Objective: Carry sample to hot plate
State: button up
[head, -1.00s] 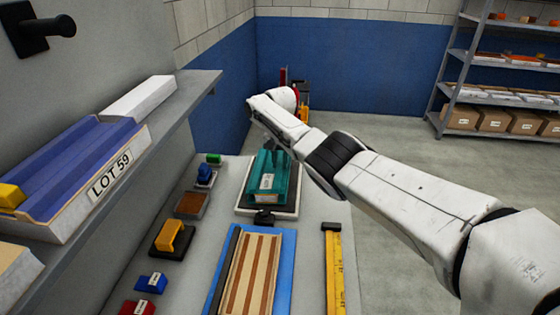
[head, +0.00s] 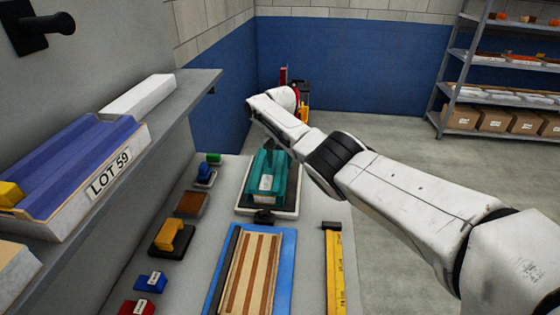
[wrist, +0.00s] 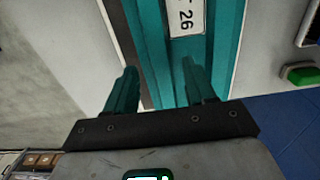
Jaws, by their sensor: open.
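The teal sample (head: 262,185) with a white label lies on a flat, pale-rimmed plate (head: 244,209) at the far end of the bench. The plate has a dark knob at its near edge and looks like the hot plate. In the wrist view the teal sample (wrist: 216,60) runs up the picture, its label ending in 26. My gripper (wrist: 157,85) is open, its two teal fingers pointing at the sample near its left side. Nothing is held between them. I cannot tell whether they touch the sample. In the head view my arm mostly hides the gripper.
A blue tray with a striped panel (head: 254,270) and a yellow ruler-like bar (head: 336,270) lie nearer on the bench. Small blocks line the left side, including a yellow one (head: 171,235). A shelf with a LOT 59 box (head: 105,180) overhangs the left.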

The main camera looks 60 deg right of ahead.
aim_at(280, 167)
notch_tip(280, 167, up, 11)
jog(key=shift+f, duration=0.15)
dwell(0.4)
